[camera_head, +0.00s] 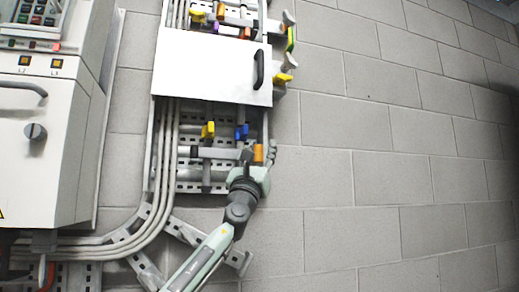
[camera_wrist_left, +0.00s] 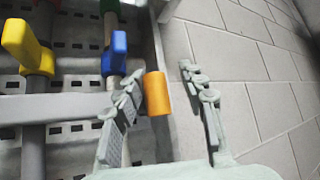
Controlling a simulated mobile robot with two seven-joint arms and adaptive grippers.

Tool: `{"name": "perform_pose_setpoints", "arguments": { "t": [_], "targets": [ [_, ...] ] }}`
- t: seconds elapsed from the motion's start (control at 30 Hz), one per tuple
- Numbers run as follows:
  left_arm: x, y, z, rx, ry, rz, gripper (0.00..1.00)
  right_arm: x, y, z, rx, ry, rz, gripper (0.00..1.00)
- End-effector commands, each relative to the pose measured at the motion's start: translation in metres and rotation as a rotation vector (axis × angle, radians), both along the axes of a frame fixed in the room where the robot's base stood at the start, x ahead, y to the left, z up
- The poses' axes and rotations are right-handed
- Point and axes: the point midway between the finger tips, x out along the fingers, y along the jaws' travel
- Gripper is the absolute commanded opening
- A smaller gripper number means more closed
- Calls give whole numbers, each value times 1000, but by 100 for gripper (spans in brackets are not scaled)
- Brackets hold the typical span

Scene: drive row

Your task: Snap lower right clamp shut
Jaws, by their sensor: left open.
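An orange cylindrical piece (camera_head: 258,153) is at the right end of a horizontal grey bar on the lower perforated panel; I cannot tell whether it is part of a clamp. A blue handle (camera_head: 242,131) and a yellow handle (camera_head: 208,130) stand above the bar. My left gripper (camera_head: 259,150) reaches up from below to the bar's right end. In the left wrist view it is open, its fingers on either side of the orange piece (camera_wrist_left: 157,93), which sits closer to the left finger. That finger hides part of the bar's end. My right gripper is not in view.
A white cover with a black handle (camera_head: 212,68) is above the lower panel. The block wall (camera_head: 400,180) at right is bare.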

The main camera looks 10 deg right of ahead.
Motion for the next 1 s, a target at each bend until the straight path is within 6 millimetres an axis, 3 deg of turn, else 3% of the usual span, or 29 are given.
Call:
{"name": "perform_pose_setpoints", "arguments": {
  "t": [0.03, 0.47, 1.0],
  "targets": [
    [8, 1, -13, 3, 21, 1, 43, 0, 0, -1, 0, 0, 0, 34],
    [0, 6, -24, -1, 23, 1, 43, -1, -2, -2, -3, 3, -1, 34],
    [-73, 31, -78, 1, -3, 1, 43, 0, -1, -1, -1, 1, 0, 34]
  ]
}}
